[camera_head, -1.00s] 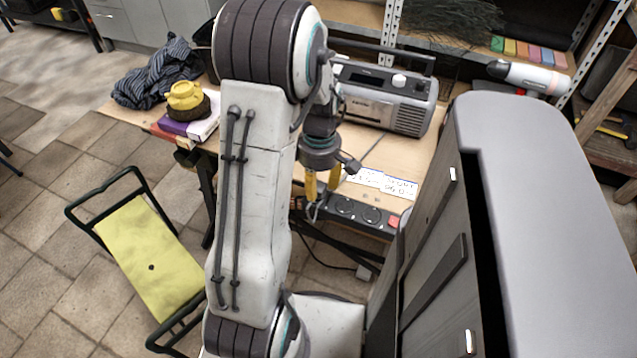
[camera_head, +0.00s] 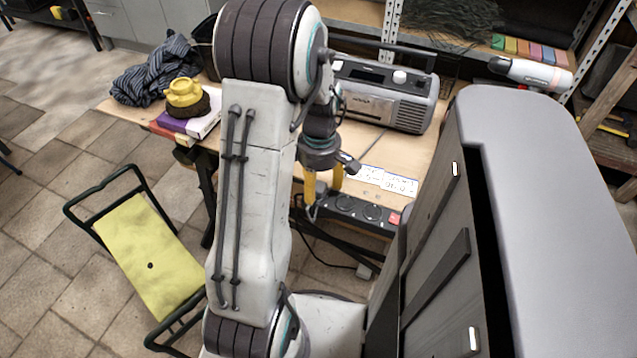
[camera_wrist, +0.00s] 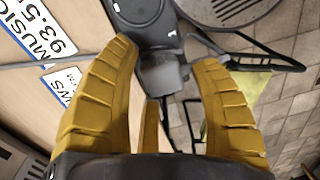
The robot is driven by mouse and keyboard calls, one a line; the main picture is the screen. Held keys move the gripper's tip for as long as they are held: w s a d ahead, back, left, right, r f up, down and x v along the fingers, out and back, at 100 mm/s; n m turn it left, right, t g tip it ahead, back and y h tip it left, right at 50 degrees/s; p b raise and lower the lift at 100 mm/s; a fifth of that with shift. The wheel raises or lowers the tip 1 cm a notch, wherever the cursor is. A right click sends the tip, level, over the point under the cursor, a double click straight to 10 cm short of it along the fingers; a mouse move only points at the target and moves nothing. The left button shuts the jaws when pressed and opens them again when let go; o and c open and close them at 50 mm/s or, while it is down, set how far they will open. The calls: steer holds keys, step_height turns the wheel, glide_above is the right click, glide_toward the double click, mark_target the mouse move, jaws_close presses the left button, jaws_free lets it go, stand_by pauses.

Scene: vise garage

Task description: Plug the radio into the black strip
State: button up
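The grey radio (camera_head: 385,100) stands on the workbench, partly behind my arm in the head view. A thin grey cord (camera_head: 373,148) runs from its side toward my gripper. The black strip (camera_head: 358,210) lies along the bench's front edge, with round sockets and a red switch at its right end. My gripper (camera_head: 324,198) is over its left end, yellow fingers pointing down.
White paper labels (camera_head: 385,180) lie behind the strip. A tall grey cabinet (camera_head: 540,180) stands close on the right. A yellow-green folding stool (camera_head: 150,260) stands on the floor at left. Books (camera_head: 195,125) and a dark cloth (camera_head: 155,70) lie on the bench's left end.

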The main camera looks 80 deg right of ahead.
steer(key=shift+o, duration=0.6)
step_height(320, 180, up, 12)
steer(key=shift+d, duration=0.3)
stand_by(0.8)
